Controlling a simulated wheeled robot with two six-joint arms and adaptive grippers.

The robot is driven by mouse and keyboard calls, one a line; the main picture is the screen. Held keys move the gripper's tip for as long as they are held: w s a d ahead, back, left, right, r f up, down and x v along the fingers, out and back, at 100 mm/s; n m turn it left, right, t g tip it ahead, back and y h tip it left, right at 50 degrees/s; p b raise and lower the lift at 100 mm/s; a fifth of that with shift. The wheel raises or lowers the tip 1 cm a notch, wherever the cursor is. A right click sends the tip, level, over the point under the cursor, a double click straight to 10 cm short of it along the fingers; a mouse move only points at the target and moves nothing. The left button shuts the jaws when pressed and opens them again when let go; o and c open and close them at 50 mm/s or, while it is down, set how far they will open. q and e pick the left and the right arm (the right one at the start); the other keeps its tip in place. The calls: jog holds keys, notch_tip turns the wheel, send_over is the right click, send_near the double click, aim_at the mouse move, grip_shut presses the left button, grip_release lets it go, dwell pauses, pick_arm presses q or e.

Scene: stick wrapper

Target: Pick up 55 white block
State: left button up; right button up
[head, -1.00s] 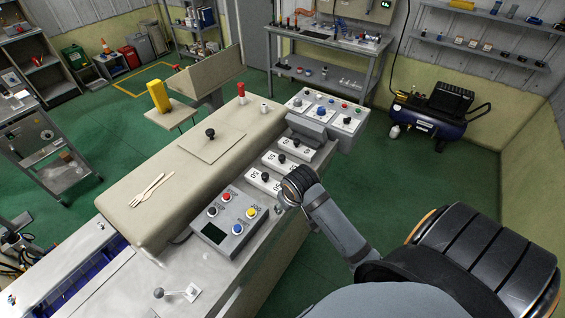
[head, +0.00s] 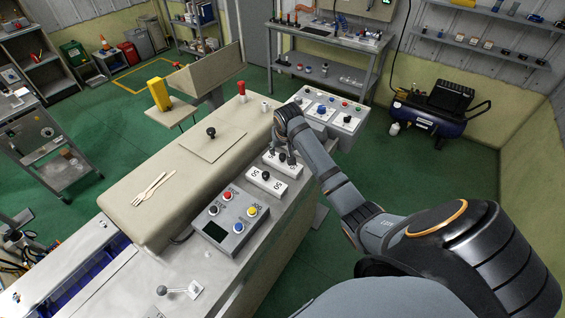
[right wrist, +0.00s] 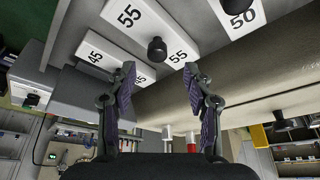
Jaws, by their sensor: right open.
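The 55 white block (right wrist: 150,28), with a black knob on top, is at the top of the right wrist view, with 55 printed at both ends. In the head view the 55 block (head: 290,169) lies on the machine top, partly hidden by my right gripper (head: 287,155). That gripper is just above it, near the knob. In the right wrist view the gripper (right wrist: 159,72) is open and empty, its two fingers apart, with the knob beyond and between the fingertips. My left gripper is not in view.
A white block marked 50 (head: 265,181) is on the near side of the 55 block; one marked 45 (right wrist: 95,50) is on its other side. A grey button box (head: 231,217) stands nearer. A beige pad (head: 165,160) runs along the left side.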

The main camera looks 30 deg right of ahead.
aim_at(283, 155)
jog(key=shift+w+d+f, duration=0.1)
jog(key=shift+w+f, duration=0.1)
jog(key=shift+f, duration=0.25)
jog(key=shift+f+p, duration=0.2)
jog(key=shift+p, duration=0.1)
jog(key=p+x, duration=0.1)
jog(key=x, duration=0.2)
jog(key=shift+d+f+p, duration=0.15)
jog(key=shift+f+p, duration=0.25)
jog(key=shift+w+d+f, duration=0.1)
jog(key=shift+w+f, duration=0.15)
jog(key=shift+f, duration=0.2)
grip_shut()
